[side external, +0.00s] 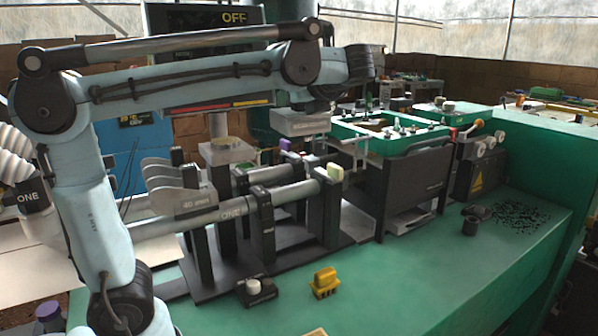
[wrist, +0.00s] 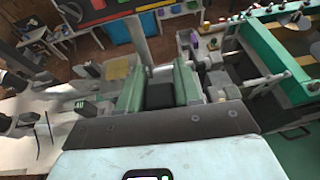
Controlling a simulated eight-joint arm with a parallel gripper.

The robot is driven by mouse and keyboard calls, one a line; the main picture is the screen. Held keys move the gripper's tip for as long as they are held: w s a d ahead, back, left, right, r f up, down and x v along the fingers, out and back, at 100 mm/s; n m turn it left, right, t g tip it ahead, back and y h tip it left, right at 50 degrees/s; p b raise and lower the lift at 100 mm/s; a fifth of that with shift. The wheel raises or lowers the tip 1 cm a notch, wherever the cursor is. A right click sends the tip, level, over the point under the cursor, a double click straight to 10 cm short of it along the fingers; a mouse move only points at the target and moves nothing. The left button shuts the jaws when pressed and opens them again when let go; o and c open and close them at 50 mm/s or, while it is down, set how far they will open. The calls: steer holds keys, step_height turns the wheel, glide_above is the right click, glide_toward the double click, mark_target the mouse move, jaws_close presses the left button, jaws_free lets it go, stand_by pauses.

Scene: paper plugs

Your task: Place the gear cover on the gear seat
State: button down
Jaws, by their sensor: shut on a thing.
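In the wrist view, my gripper (wrist: 158,78) has two green fingers, with a dark block (wrist: 160,96) between them. I take this block to be the gear cover, but its shape is mostly hidden. In the side view, a flat grey box (side external: 300,123) hangs under the end of my arm, above the bench machine; the fingers are not clear there. I cannot tell for sure which part is the gear seat.
A machine with horizontal grey cylinders (side external: 240,210) and upright dark brackets stands below my arm. A green-rimmed black box (side external: 412,180) stands to the right. A yellow part (side external: 323,282) and a black knob block (side external: 257,290) lie in front.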

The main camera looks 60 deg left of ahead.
steer(key=s+a+r+g, duration=0.1)
steer(key=s+a+r, duration=0.4)
steer(key=s, duration=0.2)
steer(key=shift+n, duration=0.4)
steer(key=s+a+f, duration=0.1)
steer(key=a+f, duration=0.1)
steer(key=a, duration=0.1)
steer(key=s+a+f, duration=0.1)
steer(key=a+f, duration=0.1)
steer(key=a, duration=0.2)
steer(key=s+a+f, duration=0.1)
steer(key=a+f, duration=0.1)
steer(key=a, duration=0.1)
steer(key=shift+s+a+f, duration=0.1)
steer(key=shift+a+f, duration=0.1)
steer(key=shift+f, duration=2.05)
steer(key=shift+f, duration=0.1)
steer(key=c, duration=0.8)
jaws_free()
